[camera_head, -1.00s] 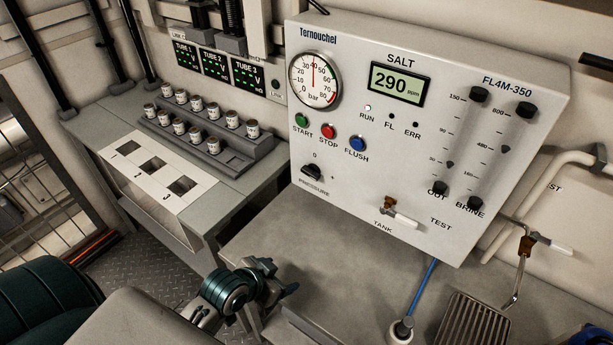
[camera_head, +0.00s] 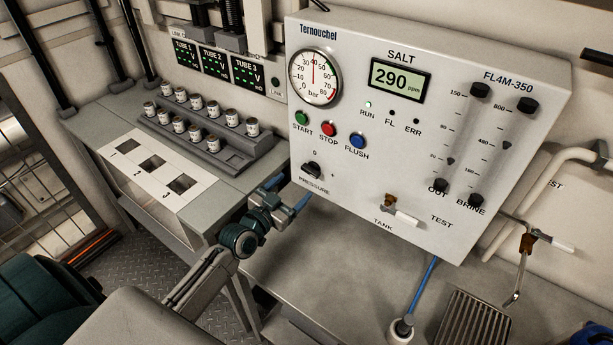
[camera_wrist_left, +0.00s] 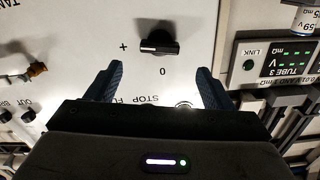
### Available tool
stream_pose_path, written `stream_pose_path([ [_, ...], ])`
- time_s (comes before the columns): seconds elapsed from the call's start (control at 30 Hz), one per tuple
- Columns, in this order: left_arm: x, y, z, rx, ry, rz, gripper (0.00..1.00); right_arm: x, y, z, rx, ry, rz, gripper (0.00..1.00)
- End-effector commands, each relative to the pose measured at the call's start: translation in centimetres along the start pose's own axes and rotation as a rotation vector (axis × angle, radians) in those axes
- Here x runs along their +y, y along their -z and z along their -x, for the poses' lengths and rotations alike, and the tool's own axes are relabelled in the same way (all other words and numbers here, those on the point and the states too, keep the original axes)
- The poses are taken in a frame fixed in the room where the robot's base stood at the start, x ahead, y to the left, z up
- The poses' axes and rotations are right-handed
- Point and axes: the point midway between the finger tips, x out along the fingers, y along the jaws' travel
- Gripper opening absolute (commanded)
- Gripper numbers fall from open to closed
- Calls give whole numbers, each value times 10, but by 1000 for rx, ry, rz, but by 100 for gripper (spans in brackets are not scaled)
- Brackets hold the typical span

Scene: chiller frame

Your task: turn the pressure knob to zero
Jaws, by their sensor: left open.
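The black pressure knob (camera_head: 312,170) is at the lower left of the white control panel (camera_head: 430,215). It has a 0 above it and a plus to its right. The knob also shows in the left wrist view (camera_wrist_left: 158,42), where the panel appears upside down. Its bar lies roughly sideways there, across the line to the 0. My left gripper (camera_head: 289,193) is open and empty, below and left of the knob. In the left wrist view its blue fingers (camera_wrist_left: 160,72) are spread, with the knob beyond the gap between them. My right gripper is not in view.
The gauge (camera_head: 315,77) reads about 40 bar and the salt display (camera_head: 400,79) shows 290. The start, stop and flush buttons (camera_head: 328,131) sit above the knob. The can rack (camera_head: 215,145) stands left of the panel. A tank valve (camera_head: 400,212) sticks out to the right.

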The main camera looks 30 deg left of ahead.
Motion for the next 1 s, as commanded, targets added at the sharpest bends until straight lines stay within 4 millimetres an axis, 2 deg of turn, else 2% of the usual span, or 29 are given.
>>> stream_pose_path([
  [0.03,0,0,-11,2,1,4,75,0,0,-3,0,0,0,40],
  [0.2,0,0,-42,2,1,4,75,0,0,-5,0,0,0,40],
  [0.4,1,0,-66,0,-1,3,75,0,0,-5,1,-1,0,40],
  [0.8,1,0,-73,-2,-2,0,75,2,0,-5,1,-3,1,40],
  [0.87,1,0,-73,-2,-2,0,65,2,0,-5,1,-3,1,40],
  [1.0,1,0,-73,-2,-2,1,37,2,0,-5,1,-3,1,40],
])
